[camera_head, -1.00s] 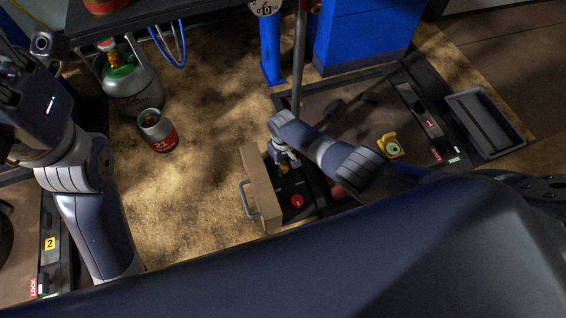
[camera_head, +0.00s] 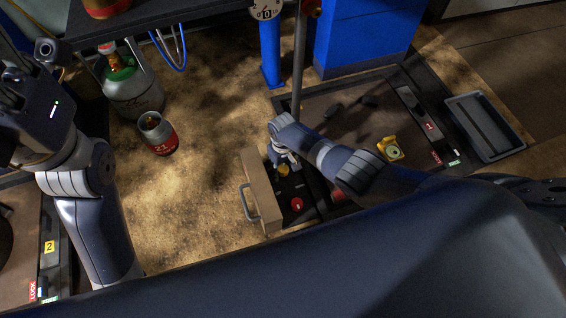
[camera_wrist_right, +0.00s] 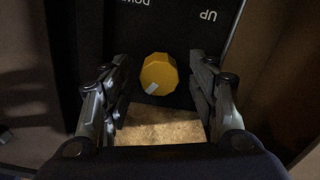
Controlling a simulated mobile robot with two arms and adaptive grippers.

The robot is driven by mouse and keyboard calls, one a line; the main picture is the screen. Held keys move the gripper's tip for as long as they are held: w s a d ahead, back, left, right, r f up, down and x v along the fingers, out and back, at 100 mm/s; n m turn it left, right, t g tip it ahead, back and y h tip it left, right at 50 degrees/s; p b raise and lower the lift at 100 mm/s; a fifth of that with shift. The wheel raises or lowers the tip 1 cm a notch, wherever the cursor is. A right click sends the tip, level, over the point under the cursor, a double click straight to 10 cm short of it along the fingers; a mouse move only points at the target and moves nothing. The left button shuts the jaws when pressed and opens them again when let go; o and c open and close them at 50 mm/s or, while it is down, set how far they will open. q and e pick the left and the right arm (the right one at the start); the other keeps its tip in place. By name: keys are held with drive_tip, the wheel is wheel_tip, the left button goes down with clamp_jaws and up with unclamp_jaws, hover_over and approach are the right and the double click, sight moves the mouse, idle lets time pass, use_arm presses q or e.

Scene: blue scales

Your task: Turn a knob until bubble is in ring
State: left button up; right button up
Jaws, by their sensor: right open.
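A yellow faceted knob (camera_wrist_right: 159,74) with a pale mark stands on a dark panel in the right wrist view. It also shows in the head view (camera_head: 283,170). My right gripper (camera_wrist_right: 159,62) is open, with one finger on each side of the knob and gaps between. In the head view my right gripper (camera_head: 281,156) is just beyond the knob, over the panel. A yellow block with a round pale vial (camera_head: 390,149), like a bubble level, sits on the platform to the right; its bubble and ring are too small to tell. My left gripper (camera_head: 14,100) is at the left edge.
A red knob (camera_head: 297,204) is on the same panel, beside a tan drawer-like front (camera_head: 260,188) with a metal handle (camera_head: 249,203). A metal pole (camera_head: 299,65) rises behind my right gripper. The blue cabinet (camera_head: 365,35) stands behind.

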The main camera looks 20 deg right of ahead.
sight(283, 169)
wheel_tip(283, 169, up, 12)
idle(0.6)
drive_tip(key=shift+f, duration=0.1)
idle(0.4)
